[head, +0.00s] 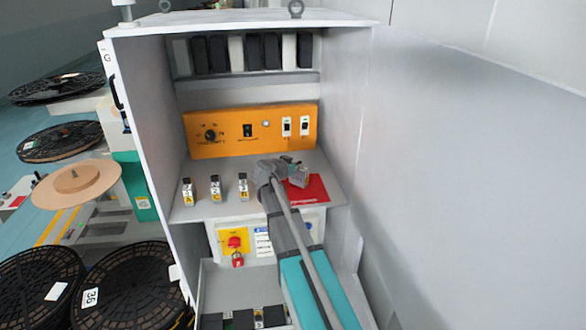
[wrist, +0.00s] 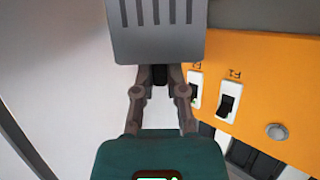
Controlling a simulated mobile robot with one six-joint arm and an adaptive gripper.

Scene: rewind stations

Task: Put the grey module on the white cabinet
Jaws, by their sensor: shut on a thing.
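The grey module (head: 298,178) is small and boxy, held above the shelf inside the open white cabinet (head: 147,110). In the wrist view the grey module (wrist: 157,32) shows its slotted face at the top of the picture. My gripper (head: 284,167) is shut on it; in the wrist view its fingers (wrist: 160,82) pinch a dark part below the slotted body. In the head view, the module appears over the back part of a red patch (head: 311,190) on the shelf. The gap between module and shelf is hard to judge.
Several small labelled modules (head: 215,188) stand in a row on the shelf, left of my gripper. An orange switch panel (head: 228,132) is behind. A red knob and padlock (head: 237,258) sit below the shelf. Cabinet side walls stand close on both sides. Reels (head: 130,285) lie outside, left.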

